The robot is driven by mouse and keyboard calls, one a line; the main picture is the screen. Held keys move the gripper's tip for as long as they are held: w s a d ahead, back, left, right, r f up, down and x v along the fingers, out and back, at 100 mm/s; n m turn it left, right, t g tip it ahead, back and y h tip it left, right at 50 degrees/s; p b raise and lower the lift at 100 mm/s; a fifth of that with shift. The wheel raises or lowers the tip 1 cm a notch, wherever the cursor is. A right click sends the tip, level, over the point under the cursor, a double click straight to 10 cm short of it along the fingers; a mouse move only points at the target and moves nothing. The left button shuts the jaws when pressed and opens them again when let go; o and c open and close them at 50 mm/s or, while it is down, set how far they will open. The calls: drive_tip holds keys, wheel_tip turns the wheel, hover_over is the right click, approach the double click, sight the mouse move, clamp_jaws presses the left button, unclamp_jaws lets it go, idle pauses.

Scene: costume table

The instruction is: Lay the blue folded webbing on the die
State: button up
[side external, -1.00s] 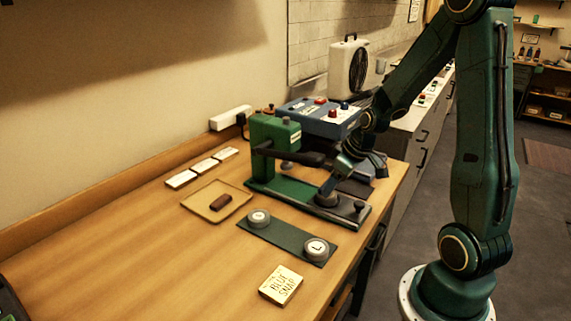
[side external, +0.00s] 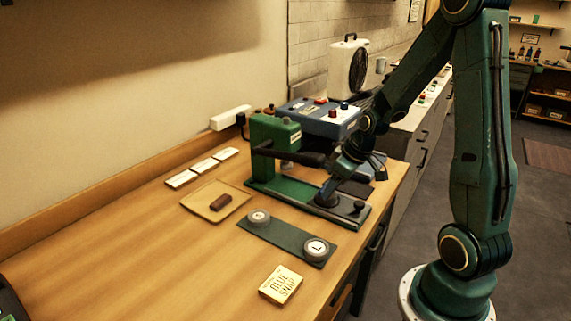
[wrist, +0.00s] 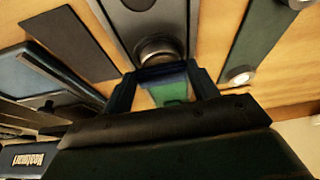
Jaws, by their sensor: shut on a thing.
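My gripper (wrist: 165,88) is shut on the blue folded webbing (wrist: 160,70), which shows as a dark blue strip between the fingers in the wrist view. The die (wrist: 160,48) is a round dark metal piece on the press's base, just beyond the fingertips. In the side view my gripper is low over the die (side external: 326,200), beside the green press (side external: 272,135). The webbing cannot be made out there, and I cannot tell whether it touches the die.
The press lever (side external: 290,154) reaches out close to my gripper. A dark green mat (side external: 287,238) with two round tins lies in front. A tan tray (side external: 237,204) holds a brown block. A blue control box (side external: 325,120) stands behind. A card (side external: 281,284) lies near the front edge.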

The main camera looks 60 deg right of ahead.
drive_tip(key=shift+f, duration=0.15)
drive_tip(key=o, duration=0.7)
drive_tip(key=v, duration=1.1)
idle(0.9)
idle(0.4)
drive_tip(key=shift+t, duration=0.5)
drive_tip(key=s+a+r, duration=0.2)
drive_tip(key=s+a, duration=0.1)
drive_tip(key=a, duration=0.2)
drive_tip(key=s+a+r, duration=0.3)
drive_tip(key=a, duration=0.3)
drive_tip(key=s+a+r, duration=0.3)
drive_tip(key=s+a, duration=0.1)
drive_tip(key=a, duration=0.2)
drive_tip(key=shift+r, duration=0.15)
